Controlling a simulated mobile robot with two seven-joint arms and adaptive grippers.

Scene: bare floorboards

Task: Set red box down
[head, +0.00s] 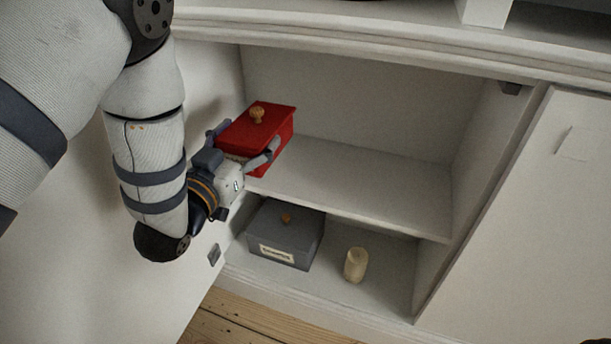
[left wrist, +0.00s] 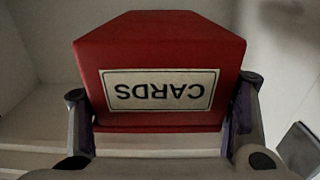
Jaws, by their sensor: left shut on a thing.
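The red box (head: 263,128) has a lid with a round wooden knob and is at the left end of the cabinet's middle shelf (head: 350,185). My left gripper (head: 243,150) is shut on it, one finger on each side. In the left wrist view the red box (left wrist: 160,70) shows its front with a "CARDS" label, upside down in the picture, between the two fingers (left wrist: 163,118). I cannot tell whether its underside touches the shelf.
On the lower shelf stand a grey box (head: 287,235) with a label and a cream candle (head: 355,265). An open white door (head: 80,250) is at the left; another door (head: 540,220) is at the right. The middle shelf right of the red box is clear.

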